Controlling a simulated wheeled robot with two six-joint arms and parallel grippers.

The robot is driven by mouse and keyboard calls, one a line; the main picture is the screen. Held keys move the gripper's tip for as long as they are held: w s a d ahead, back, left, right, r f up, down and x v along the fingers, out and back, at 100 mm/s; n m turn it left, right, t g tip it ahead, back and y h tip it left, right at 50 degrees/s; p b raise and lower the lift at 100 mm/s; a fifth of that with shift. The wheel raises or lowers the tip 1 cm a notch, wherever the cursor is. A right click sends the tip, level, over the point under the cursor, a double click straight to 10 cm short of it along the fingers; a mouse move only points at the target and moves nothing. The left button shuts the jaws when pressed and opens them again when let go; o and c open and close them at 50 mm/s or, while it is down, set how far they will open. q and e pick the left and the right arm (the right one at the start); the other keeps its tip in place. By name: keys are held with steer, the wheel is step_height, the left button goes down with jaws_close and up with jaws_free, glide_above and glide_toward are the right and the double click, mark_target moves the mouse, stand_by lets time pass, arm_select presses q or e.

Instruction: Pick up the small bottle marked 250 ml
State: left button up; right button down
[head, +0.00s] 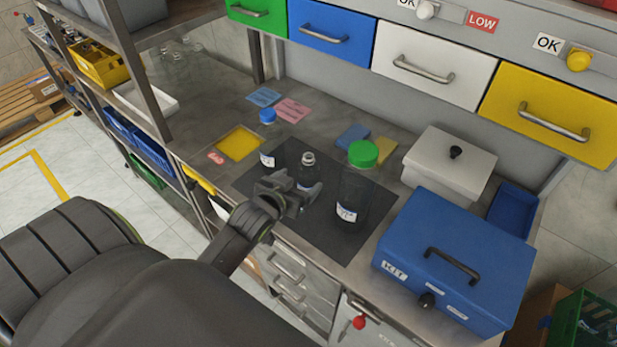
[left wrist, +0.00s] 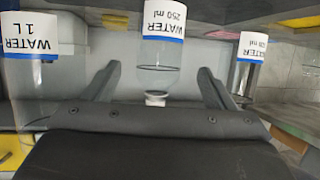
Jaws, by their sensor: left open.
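In the left wrist view my left gripper's fingers (left wrist: 158,74) lie on either side of the bottle. I see no grip on it, and cannot tell how far between the fingers it stands. My right gripper is not in view.
A green-capped bottle (head: 352,196), marked 1 L, stands close right; a smaller blue-capped bottle (head: 267,146) stands left. The dark mat (head: 341,243) lies under them. A blue KIT box (head: 455,250) and white lidded box (head: 448,170) stand right. Drawers (head: 425,62) overhang behind.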

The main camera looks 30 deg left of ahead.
mark_target(303, 179)
arm_select(q)
steer(key=shift+w+f, duration=0.25)
steer(key=shift+w, duration=0.3)
steer(key=shift+p+x, duration=0.75)
steer(key=shift+x, duration=1.1)
steer(key=shift+w+a+f, duration=0.1)
steer(key=shift+w+f, duration=0.45)
steer(key=shift+w, duration=0.05)
steer(key=c, duration=1)
